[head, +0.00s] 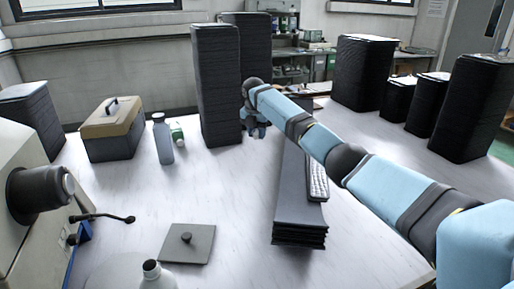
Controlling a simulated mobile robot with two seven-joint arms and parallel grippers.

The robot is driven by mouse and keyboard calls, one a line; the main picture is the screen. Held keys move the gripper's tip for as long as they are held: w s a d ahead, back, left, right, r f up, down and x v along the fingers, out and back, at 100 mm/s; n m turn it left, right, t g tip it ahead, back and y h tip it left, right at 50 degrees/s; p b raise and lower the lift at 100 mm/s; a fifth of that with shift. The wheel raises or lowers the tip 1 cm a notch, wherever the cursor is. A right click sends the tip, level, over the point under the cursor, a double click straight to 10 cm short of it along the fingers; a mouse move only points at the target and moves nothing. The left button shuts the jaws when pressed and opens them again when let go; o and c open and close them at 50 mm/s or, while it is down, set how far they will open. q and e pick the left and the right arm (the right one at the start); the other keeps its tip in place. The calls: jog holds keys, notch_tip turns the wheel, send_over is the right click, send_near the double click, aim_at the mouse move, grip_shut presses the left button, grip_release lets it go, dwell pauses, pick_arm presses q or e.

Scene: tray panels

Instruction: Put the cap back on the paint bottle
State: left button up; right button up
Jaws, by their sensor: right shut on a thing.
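A slim grey-blue bottle (164,145) stands upright on the left of the white table, with a narrow pale top. I cannot make out whether that top is a cap or a bare neck. A small white and green item (177,133) is just behind it to the right. My right gripper (254,131) points down, right of the bottle and apart from it, in front of a tall dark stack. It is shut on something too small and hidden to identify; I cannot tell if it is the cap. My left gripper is out of view.
Tall dark stacks (216,85) stand behind. A toolbox (112,130) is left of the bottle. A flat dark stack (300,205) with a keyboard (318,180) lies under my right arm. A knobbed square plate (187,245) and an open-necked vessel (152,272) are in front.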

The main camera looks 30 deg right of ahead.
aim_at(257, 134)
jog(key=shift+r, duration=1.95)
